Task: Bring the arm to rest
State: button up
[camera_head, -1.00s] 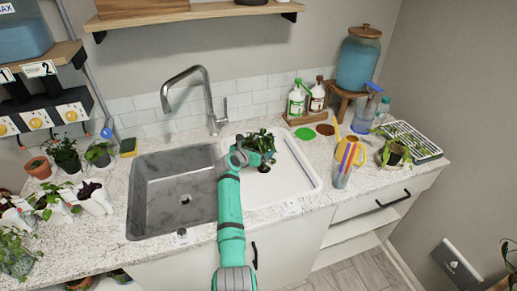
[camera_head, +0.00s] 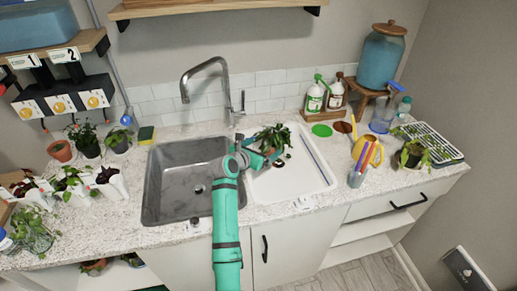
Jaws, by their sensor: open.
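My teal arm reaches up from the bottom of the head view, in front of the sink. My gripper (camera_head: 242,153) is at its far end, by the divide between the grey basin and the white drainer tray, and is open. Its fingertips are small and partly hidden by the wrist. A leafy green plant (camera_head: 272,136) stands just right of the gripper at the tray's left side. Its lower part is partly hidden. I cannot tell whether the gripper touches it.
The grey sink basin (camera_head: 178,190) and tall tap (camera_head: 207,68) are left and behind. The white tray (camera_head: 308,178) is mostly bare. A yellow watering can (camera_head: 371,151) and a cup of markers (camera_head: 356,178) stand right. Potted plants line the left counter.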

jog(key=shift+s+a+r, duration=0.1)
jog(key=shift+s+a, duration=0.15)
jog(key=shift+a, duration=0.15)
jog(key=shift+d, duration=0.1)
